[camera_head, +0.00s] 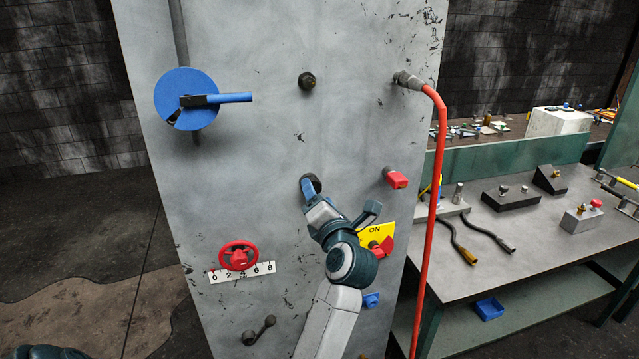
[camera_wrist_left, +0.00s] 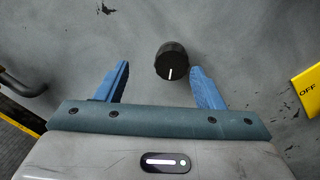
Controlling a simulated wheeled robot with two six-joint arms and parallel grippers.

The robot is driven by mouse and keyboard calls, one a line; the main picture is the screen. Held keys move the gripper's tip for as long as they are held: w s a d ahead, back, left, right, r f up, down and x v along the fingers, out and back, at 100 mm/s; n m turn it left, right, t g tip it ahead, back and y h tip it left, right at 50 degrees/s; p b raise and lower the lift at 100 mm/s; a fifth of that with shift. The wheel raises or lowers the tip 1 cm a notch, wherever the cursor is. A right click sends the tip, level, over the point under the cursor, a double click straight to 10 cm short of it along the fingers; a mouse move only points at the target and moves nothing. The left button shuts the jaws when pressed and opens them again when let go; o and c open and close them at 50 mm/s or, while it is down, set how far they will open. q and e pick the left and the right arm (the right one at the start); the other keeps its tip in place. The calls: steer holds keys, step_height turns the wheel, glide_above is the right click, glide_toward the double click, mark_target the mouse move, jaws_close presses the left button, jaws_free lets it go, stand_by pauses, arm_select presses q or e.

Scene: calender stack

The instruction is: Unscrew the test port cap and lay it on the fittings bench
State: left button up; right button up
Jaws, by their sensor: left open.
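A dark round cap (camera_head: 316,183) with a white line on its face sticks out from the middle of the grey panel. It also shows in the left wrist view (camera_wrist_left: 172,61). I cannot tell for sure that it is the test port cap. My left gripper (camera_head: 308,188) is open at this cap. In the left wrist view, its blue fingers (camera_wrist_left: 160,82) stand either side of the cap, which is closer to the right finger; contact is not clear. The fittings bench (camera_head: 520,226) is the grey table at the right. My right gripper is not in view.
A red hose (camera_head: 433,220) hangs between panel and bench. Blocks and short hoses lie on the bench.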

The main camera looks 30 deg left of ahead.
arm_select(q)
steer(key=shift+m+h, duration=0.3)
steer(key=shift+w+a+f+p, duration=0.15)
steer(key=shift+w+a+f, duration=0.1)
steer(key=shift+w+a, duration=0.6)
steer(key=shift+w+a+f+p, duration=0.15)
steer(key=shift+w+a+f, duration=0.15)
steer(key=shift+w+a, duration=0.5)
steer(key=shift+w+a+f+p, duration=0.15)
steer(key=shift+w+a+f, duration=0.1)
steer(key=shift+w+a, duration=0.6)
steer(key=shift+s+a, duration=0.15)
steer(key=shift+s, duration=0.05)
